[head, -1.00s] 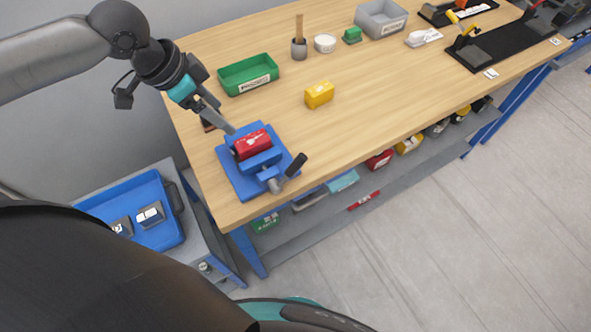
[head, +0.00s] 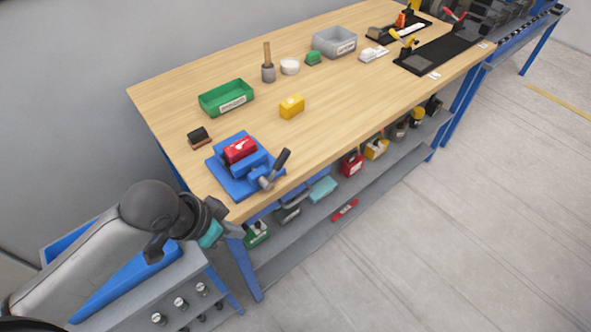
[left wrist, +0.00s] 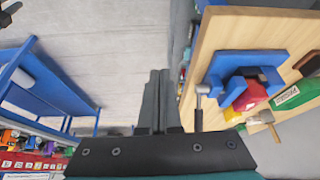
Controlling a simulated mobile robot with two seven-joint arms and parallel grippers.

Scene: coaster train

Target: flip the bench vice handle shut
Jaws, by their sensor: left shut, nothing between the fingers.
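The blue bench vice (head: 240,168) stands near the table's front left corner with a red block (head: 240,150) between its jaws. Its handle (head: 278,165) has a black grip and sticks up at a tilt on the vice's front side. In the left wrist view the vice (left wrist: 242,80) is at the right, and its metal handle (left wrist: 200,105) points down the picture. My left gripper (head: 234,229) is below the table's front left corner in the head view, apart from the vice. In the left wrist view its fingers (left wrist: 156,100) are together and empty. My right gripper is not in view.
A shelf below holds several coloured items. A grey cart (head: 190,285) with a blue tray (head: 120,285) stands left of the table.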

